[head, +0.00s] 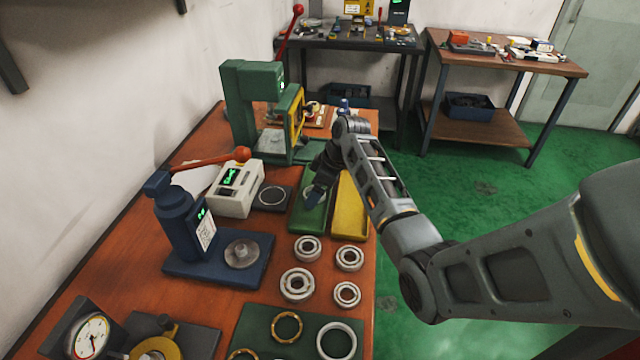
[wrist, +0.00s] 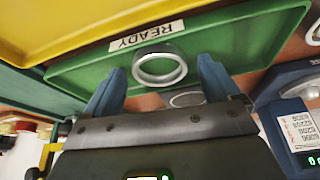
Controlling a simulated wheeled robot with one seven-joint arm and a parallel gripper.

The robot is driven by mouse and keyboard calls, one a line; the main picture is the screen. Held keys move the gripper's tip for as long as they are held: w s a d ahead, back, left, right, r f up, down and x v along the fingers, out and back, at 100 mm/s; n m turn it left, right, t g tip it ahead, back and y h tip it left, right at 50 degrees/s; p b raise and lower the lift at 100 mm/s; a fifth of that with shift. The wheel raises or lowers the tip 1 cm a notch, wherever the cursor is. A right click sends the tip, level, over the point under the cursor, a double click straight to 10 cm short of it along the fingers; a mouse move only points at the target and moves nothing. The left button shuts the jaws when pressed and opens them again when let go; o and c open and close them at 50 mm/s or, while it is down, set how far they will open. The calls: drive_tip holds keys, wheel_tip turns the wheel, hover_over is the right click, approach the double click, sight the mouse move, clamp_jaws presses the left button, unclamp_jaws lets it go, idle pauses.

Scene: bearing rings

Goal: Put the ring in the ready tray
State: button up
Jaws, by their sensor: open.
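The green ready tray (head: 309,219) lies on the wooden bench, left of a yellow tray; its READY label shows in the wrist view (wrist: 240,38). A silver ring (wrist: 138,70) appears in the green tray, by the label, between my blue fingertips. Gaps show on both sides of it, so my open gripper (wrist: 160,66) does not grip it.
The yellow tray (head: 350,208) is close on the right. A dark pad with a thin ring (head: 272,196) and a white meter box (head: 236,188) are on the left. A blue press (head: 190,230), a green press (head: 243,105) and several bearings (head: 297,285) stand around.

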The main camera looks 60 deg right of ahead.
drive_tip(key=b+v, duration=0.1)
drive_tip(key=v, duration=1.1)
